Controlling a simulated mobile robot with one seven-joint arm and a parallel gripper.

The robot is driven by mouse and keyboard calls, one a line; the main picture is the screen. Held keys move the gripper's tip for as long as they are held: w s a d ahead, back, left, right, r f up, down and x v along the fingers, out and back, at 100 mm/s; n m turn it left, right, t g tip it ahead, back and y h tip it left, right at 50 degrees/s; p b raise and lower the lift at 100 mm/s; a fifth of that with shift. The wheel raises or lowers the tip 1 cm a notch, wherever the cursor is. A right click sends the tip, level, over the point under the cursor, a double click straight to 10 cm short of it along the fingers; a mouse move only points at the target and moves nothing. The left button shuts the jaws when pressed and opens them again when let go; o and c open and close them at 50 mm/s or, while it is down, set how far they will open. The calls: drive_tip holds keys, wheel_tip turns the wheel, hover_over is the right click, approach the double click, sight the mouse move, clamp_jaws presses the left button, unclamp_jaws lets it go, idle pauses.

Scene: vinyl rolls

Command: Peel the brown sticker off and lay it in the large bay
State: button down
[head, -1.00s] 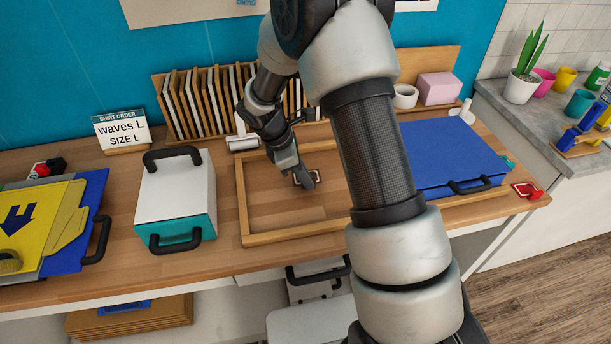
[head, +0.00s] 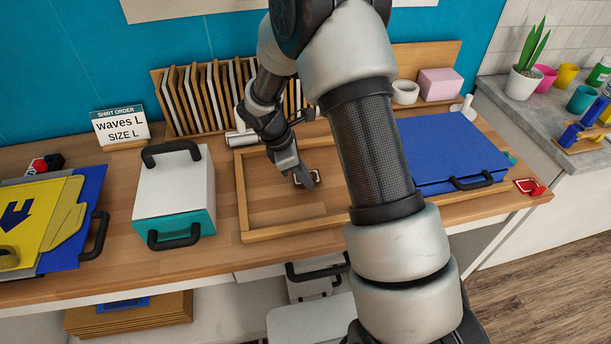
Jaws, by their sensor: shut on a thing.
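My gripper (head: 305,181) points down inside a wooden-framed tray (head: 242,196) on the workbench. It is shut on a small flat piece (head: 316,176) with a pale edge and a dark reddish-brown middle, low over the tray floor. The fingers cover much of this piece, and I cannot tell whether it touches the floor. The left part of the tray is bare wood. My arm hides the tray's right part. No bay is clearly marked as the large one.
A white and teal box with black handles (head: 175,195) stands left of the tray. A blue board (head: 450,150) lies to the right. Behind are a rack of upright boards (head: 205,95), a white roll (head: 242,139) and an order sign (head: 120,128) reading "waves L, SIZE L".

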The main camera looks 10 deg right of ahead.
drive_tip(key=shift+f, duration=0.1)
idle(0.3)
drive_tip(key=shift+f+b, duration=0.45)
drive_tip(key=shift+f, duration=0.1)
drive_tip(key=shift+f, duration=0.15)
idle(0.3)
drive_tip(key=c, duration=0.6)
unclamp_jaws()
drive_tip(key=shift+p+v, duration=2.95)
drive_tip(key=shift+v, duration=1.55)
